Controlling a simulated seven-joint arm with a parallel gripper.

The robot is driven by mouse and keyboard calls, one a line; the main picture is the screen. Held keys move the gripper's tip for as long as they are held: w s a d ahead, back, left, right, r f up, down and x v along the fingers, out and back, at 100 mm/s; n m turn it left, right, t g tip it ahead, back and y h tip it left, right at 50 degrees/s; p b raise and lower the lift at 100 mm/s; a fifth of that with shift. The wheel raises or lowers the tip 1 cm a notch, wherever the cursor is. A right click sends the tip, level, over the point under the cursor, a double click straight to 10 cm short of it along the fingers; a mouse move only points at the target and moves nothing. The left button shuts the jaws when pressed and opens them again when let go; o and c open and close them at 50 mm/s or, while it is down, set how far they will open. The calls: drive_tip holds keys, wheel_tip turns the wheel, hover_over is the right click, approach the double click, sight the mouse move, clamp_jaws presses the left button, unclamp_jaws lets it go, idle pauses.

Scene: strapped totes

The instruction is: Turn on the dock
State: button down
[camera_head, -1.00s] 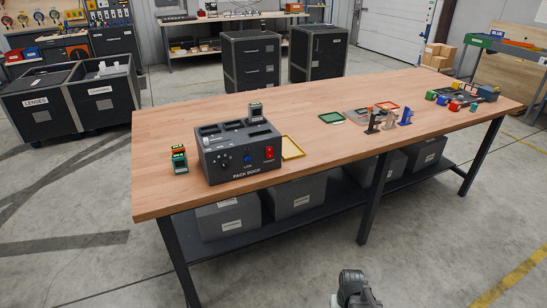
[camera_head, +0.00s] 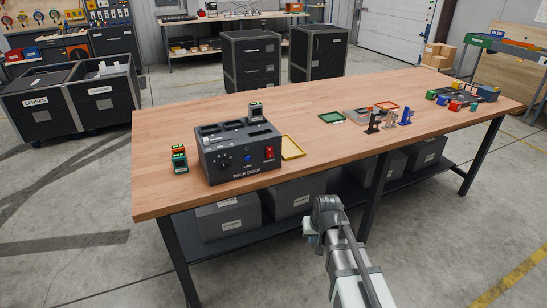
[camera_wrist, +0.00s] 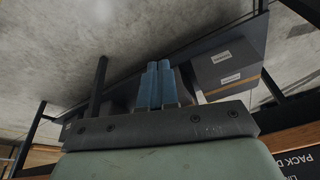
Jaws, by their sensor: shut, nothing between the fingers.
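The pack dock (camera_head: 238,152) is a dark grey box on the left part of the wooden table. Its front has a black knob (camera_head: 225,162), a blue button (camera_head: 248,159) and a red switch (camera_head: 269,153). One pack (camera_head: 256,111) stands in a slot at its back right. My gripper (camera_wrist: 159,68) is shut and empty, with blue fingers together in the wrist view. In the head view my arm is in front of the table's front edge, apart from the dock. The fingertips are hard to make out there. A dock edge (camera_wrist: 297,160) shows at the wrist view's lower right.
Two small packs (camera_head: 179,159) stand left of the dock. A yellow tray (camera_head: 292,147) lies at its right. Green and red trays, small stands and coloured blocks (camera_head: 455,104) lie farther right. Grey bins (camera_head: 295,195) sit on the shelf below. The tabletop's front middle is clear.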

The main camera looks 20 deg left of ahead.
sight(270, 152)
drive_tip(key=w+a+r+m+t+y, duration=0.1)
drive_tip(key=a+r+m, duration=0.3)
drive_tip(key=r, duration=0.4)
drive_tip(key=w+a+r+m+t+y, duration=0.1)
drive_tip(key=w+a+r+m, duration=0.3)
drive_tip(key=r, duration=0.4)
drive_tip(key=w+a+r+m+t+y, duration=0.1)
drive_tip(key=w+a+r+m+y, duration=0.1)
drive_tip(key=r, duration=0.6)
drive_tip(key=w+a+m, duration=0.1)
drive_tip(key=a+m, duration=0.1)
drive_tip(key=m, duration=0.1)
drive_tip(key=shift+w+a+r+m, duration=0.15)
drive_tip(key=shift+a+r+m, duration=0.1)
drive_tip(key=shift+r+m, duration=0.15)
drive_tip(key=shift+w+a+r+x, duration=0.25)
drive_tip(key=shift+w+r+x, duration=0.1)
drive_tip(key=shift+x, duration=1.8)
drive_tip(key=shift+w+a+r+x, duration=0.2)
drive_tip(key=shift+a+r+x, duration=0.1)
drive_tip(key=shift+x, duration=1.9)
drive_tip(key=shift+w+a+r+x, duration=0.2)
drive_tip(key=shift+w+r+x, duration=0.15)
drive_tip(key=shift+x, duration=1.8)
